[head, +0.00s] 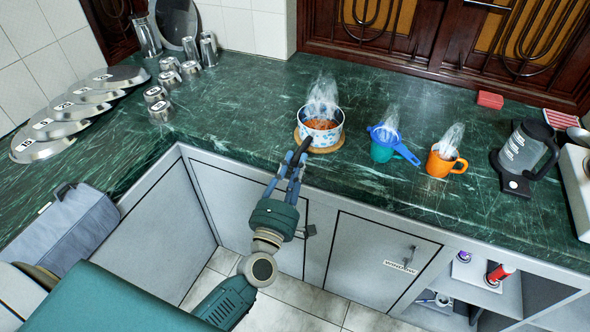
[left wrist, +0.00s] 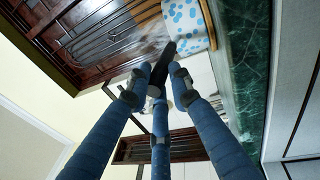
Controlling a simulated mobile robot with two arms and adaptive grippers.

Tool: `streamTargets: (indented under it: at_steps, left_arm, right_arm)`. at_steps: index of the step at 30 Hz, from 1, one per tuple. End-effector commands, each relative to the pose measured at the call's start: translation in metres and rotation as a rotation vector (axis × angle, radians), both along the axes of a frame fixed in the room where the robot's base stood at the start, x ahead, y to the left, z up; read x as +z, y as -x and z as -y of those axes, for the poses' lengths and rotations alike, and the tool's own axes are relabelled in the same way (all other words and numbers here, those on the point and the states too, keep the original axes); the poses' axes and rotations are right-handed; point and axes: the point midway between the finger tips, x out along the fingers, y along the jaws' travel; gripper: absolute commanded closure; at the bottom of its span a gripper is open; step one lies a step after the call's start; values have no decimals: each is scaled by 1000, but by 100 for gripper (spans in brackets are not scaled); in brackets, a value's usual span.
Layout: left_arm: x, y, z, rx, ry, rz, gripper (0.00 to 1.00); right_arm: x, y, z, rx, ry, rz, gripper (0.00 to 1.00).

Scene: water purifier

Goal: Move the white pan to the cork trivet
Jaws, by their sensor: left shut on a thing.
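The white pan (head: 322,135) has blue spots, holds reddish food and gives off steam. It appears to sit upright on the round cork trivet (head: 325,149), whose rim shows under it. My left gripper (head: 298,158) is shut on the pan's dark handle, which points toward the counter's front edge. In the left wrist view the fingers close around the dark handle (left wrist: 160,72), with the spotted pan (left wrist: 183,18) and the cork rim of the trivet (left wrist: 209,25) beyond. My right gripper is not in view.
A black-handled jug (head: 522,150) is farther right. Metal lids (head: 62,128) and cups (head: 161,108) are at left. The green counter between is clear.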

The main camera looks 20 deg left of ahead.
Motion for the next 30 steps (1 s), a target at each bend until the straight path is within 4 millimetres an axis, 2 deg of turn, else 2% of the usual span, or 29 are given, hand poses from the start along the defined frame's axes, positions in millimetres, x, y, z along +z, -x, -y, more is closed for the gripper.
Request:
streamTargets:
  at_steps: [3,9,10,12,24,30]
  left_arm:
    - [5,0,0,2,0,6,100]
    - [-1,0,-1,2,-1,5,100]
    - [-2,0,0,0,-1,0,76]
    - [-2,0,0,0,-1,0,62]
    - [3,2,0,0,0,-1,61]
    - [-9,38,3,-2,0,-5,61]
  right_arm:
    - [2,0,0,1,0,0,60]
    - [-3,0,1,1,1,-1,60]
    - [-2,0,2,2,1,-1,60]
    - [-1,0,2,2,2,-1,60]
    - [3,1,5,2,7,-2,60]
    - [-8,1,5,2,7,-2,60]
